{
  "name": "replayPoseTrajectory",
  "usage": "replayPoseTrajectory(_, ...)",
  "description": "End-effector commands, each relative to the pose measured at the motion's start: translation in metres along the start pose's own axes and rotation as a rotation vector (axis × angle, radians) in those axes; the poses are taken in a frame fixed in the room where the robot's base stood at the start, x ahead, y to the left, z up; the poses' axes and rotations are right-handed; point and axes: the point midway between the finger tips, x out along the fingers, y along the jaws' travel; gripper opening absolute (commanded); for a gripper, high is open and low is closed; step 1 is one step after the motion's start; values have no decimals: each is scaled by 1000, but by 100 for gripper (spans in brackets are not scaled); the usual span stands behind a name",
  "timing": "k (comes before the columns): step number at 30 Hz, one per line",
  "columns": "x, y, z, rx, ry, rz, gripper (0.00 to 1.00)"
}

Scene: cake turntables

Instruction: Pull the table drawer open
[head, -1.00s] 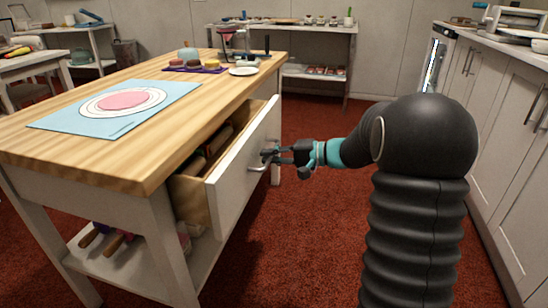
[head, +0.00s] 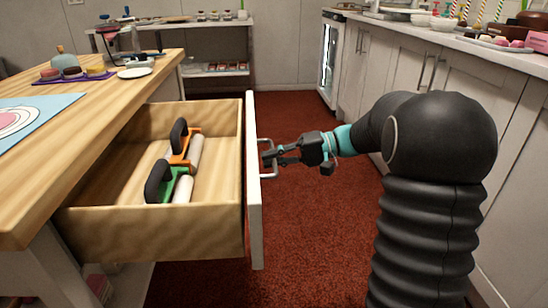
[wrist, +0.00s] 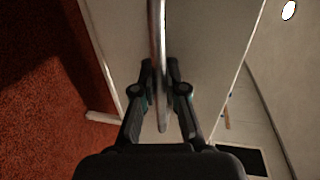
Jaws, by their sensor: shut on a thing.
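The table drawer (head: 100,210) is pulled well out from under the wooden table top (head: 130,90). Its white front panel (head: 253,200) faces right and shows edge-on in the head view. My gripper (head: 272,158) is shut on the metal drawer handle (head: 264,173) on that panel. In the wrist view the handle (wrist: 157,40) runs between the two fingers of my gripper (wrist: 160,82), with the white panel (wrist: 198,35) behind it. Inside the drawer lie two rollers, one with an orange frame (head: 188,150) and one with a green frame (head: 172,185), both with black grips.
White cabinets (head: 400,70) line the right side. Red floor (head: 310,230) lies open between drawer and cabinets. A shelf (head: 215,68) stands behind.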

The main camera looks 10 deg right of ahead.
Motion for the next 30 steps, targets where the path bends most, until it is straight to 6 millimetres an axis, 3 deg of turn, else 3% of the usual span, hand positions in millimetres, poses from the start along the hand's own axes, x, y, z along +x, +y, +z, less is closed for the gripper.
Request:
replayPoseTrajectory(9,-2,1,0,2,-1,0,0)
replayPoseTrajectory(10,-2,1,0,2,0,0,16)
replayPoseTrajectory(12,-2,1,0,2,0,0,33)
replayPoseTrajectory(13,-2,1,0,2,0,0,37)
replayPoseTrajectory(23,-4,1,0,1,2,0,37)
replayPoseTrajectory(30,-34,1,-1,1,5,-1,37)
